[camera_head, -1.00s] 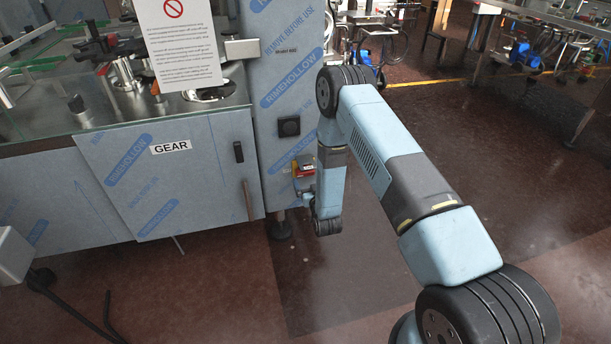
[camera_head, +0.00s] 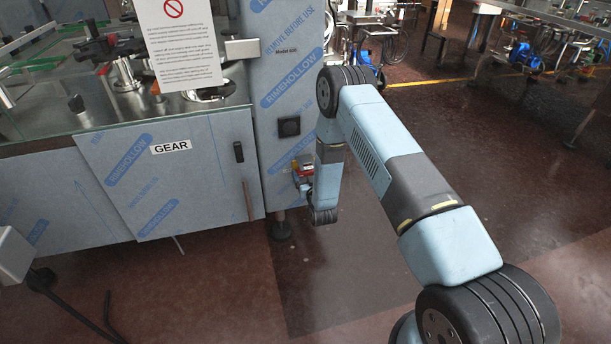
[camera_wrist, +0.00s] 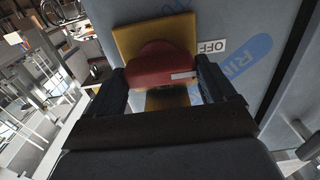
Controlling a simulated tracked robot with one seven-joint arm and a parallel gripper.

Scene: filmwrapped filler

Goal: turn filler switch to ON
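The filler switch is a red knob (camera_wrist: 160,66) on a yellow plate (camera_wrist: 128,42), close up in the wrist view. An "OFF" label (camera_wrist: 212,46) is right of it, and a white mark on the knob faces that side. My gripper (camera_wrist: 162,82) is open, with one dark finger on each side of the knob. Whether the fingers touch it cannot be told. In the head view the red and yellow switch (camera_head: 304,168) is on the film-wrapped cabinet, partly hidden by my arm. No ON label can be made out.
The cabinet (camera_head: 284,70) has blue-lettered film and a black square fitting (camera_head: 289,126). A "GEAR" panel (camera_head: 171,147) and a glass-edged machine top are to the left.

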